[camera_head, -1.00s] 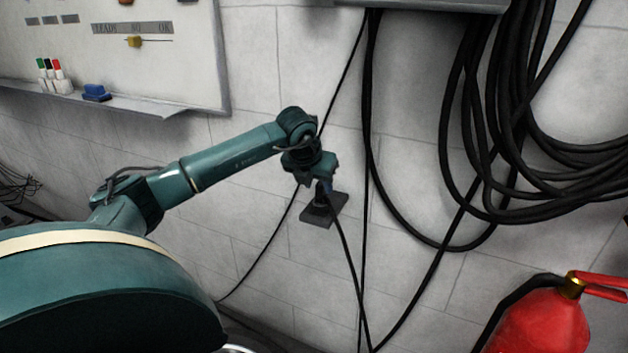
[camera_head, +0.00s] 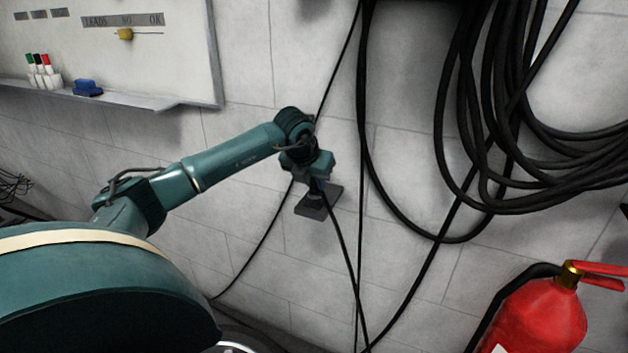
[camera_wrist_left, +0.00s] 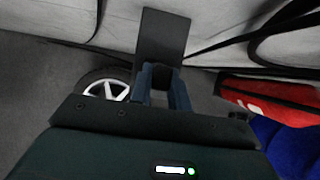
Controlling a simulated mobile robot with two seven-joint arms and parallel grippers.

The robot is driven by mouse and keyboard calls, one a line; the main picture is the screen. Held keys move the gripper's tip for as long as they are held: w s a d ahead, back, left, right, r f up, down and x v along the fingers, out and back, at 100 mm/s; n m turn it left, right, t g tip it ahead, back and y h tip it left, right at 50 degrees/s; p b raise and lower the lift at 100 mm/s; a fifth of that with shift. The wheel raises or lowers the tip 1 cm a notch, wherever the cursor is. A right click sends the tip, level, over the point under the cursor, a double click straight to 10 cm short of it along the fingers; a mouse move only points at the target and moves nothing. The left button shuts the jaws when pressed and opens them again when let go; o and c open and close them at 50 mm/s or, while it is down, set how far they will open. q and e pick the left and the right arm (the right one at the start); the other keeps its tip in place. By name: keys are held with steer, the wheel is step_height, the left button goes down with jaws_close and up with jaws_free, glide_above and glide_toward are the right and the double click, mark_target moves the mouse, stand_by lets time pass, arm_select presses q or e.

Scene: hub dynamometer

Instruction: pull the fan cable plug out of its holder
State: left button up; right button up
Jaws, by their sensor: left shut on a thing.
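The fan cable plug (camera_wrist_left: 161,78) is a small dark piece between my left gripper's fingers. The holder is a dark grey block on the wall in the head view (camera_head: 315,207); its flat plate also shows in the left wrist view (camera_wrist_left: 163,33). My left gripper (camera_head: 318,187) is at the holder, with its blue fingers shut on the plug, as the left wrist view (camera_wrist_left: 161,82) shows. The fingers hide most of the plug, and I cannot tell whether it is still seated. A black cable (camera_head: 345,255) hangs down from the gripper area. My right gripper is not in view.
Thick black cable coils (camera_head: 480,150) hang on the wall at the right. More black cables run down close beside the holder. A red fire extinguisher (camera_head: 545,318) stands at lower right. A whiteboard (camera_head: 130,65) with a pen ledge is at upper left.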

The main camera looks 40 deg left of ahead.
arm_select(q)
jaws_close()
steer(key=shift+r+p, duration=0.5)
steer(key=shift+r, duration=0.25)
stand_by(0.4)
steer(key=shift+r+p, duration=1.4)
steer(key=shift+r, duration=0.6)
